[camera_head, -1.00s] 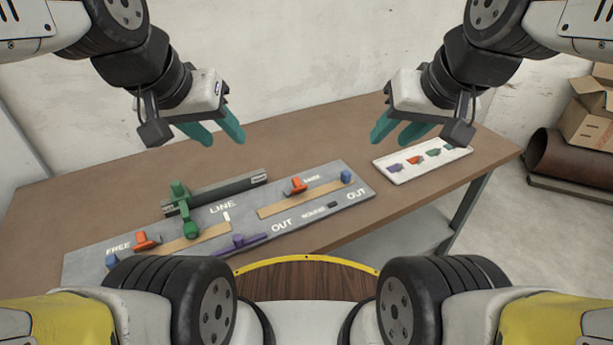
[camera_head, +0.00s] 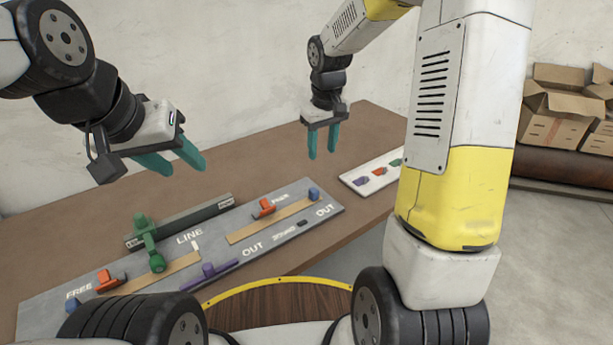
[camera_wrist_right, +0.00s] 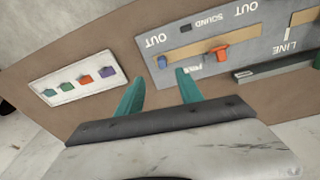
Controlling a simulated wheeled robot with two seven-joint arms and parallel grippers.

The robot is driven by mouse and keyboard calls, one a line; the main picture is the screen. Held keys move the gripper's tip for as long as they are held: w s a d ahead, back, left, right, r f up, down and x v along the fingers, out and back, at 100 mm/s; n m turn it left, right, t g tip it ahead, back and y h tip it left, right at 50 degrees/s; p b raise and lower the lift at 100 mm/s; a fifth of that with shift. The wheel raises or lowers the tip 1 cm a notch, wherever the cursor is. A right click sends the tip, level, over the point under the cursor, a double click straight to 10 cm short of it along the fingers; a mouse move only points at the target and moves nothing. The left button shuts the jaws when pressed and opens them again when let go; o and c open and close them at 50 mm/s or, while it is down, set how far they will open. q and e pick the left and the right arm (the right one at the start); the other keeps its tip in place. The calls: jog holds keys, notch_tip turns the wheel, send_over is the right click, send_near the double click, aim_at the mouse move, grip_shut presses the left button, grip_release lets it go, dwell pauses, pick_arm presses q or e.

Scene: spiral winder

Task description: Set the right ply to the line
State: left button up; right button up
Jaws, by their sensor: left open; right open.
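A grey board (camera_head: 75,290) lies on the brown table with FREE, LINE and OUT lettering. The right ply, a tan strip (camera_head: 245,233), runs along its right half. A red piece (camera_head: 264,208) sits by it and a blue block (camera_head: 314,193) stands at its right end. A short white line mark (camera_head: 195,246) lies left of this strip. My right gripper (camera_head: 322,153) is open and empty above the table behind the board's right end. The right wrist view shows the strip (camera_wrist_right: 190,53) and red piece (camera_wrist_right: 216,52) beyond the fingers. My left gripper (camera_head: 184,168) is open and empty, above the board's far side.
A second tan strip (camera_head: 180,265) lies on the left half with a red piece (camera_head: 108,279). A green lever (camera_head: 150,242) stands on a dark rail (camera_head: 205,210). A purple piece (camera_head: 207,271) lies at the front. A white card (camera_head: 348,181) with small coloured pieces lies right.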

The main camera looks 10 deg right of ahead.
jog(key=n+g, duration=0.1)
jog(key=g, duration=0.1)
send_over(314, 190)
notch_tip(314, 190, down, 10)
jog(key=shift+f, duration=0.25)
notch_tip(314, 190, down, 8)
jog(key=shift+w+f, duration=0.15)
jog(key=shift+f, duration=0.05)
jog(key=shift+c, duration=0.4)
grip_shut()
dwell(0.4)
